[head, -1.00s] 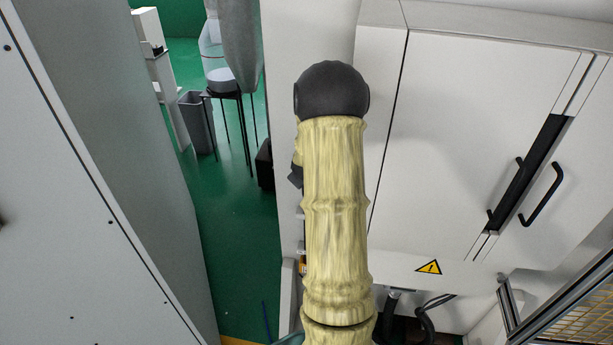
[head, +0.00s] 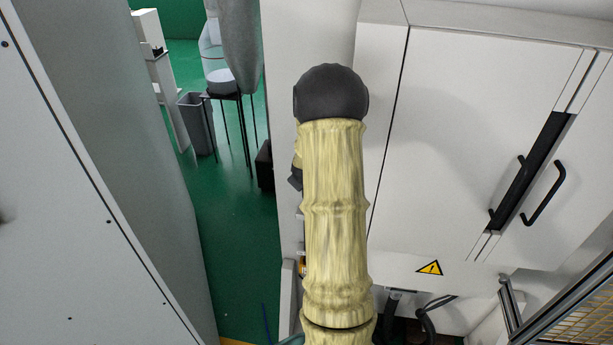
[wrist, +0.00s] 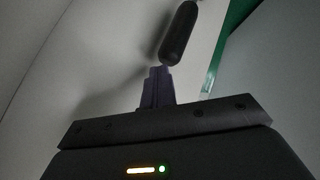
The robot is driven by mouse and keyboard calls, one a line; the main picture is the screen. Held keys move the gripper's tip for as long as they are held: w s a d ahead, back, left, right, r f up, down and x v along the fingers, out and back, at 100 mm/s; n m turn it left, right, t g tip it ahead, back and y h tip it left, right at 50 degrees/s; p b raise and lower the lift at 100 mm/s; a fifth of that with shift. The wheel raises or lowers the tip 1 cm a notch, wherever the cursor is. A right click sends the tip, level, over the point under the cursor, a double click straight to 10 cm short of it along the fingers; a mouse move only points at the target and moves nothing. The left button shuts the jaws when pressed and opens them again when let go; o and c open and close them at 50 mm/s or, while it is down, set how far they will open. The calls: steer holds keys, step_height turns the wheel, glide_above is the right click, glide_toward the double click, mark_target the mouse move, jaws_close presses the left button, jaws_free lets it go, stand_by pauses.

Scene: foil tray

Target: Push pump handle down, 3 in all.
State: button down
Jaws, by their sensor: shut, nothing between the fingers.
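In the wrist view, a dark, rounded, elongated handle (wrist: 179,33), which looks like the pump handle, stands tilted just beyond the fingertips. My gripper (wrist: 160,72) is shut, with its dark purple fingers together and empty. The lower end of the handle appears right at the fingertips; I cannot tell whether they touch. In the head view my own arm, in a pale yellow cover, hides the gripper and the handle.
A white cabinet (head: 450,130) with black door handles and a warning sign (head: 429,268) stands to the right. A grey panel (head: 90,200) is close on the left. Green floor (head: 235,230) shows between them, with a grey bin (head: 196,122) farther back.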

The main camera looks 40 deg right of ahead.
steer(key=shift+s+f+b, duration=0.1)
steer(key=shift+f+b, duration=1.4)
steer(key=shift+f, duration=0.3)
stand_by(1.7)
steer(key=shift+r, duration=0.1)
steer(key=shift+r+p, duration=1.95)
steer(key=shift+r, duration=1.05)
step_height(320, 180, up, 5)
steer(key=p, duration=0.3)
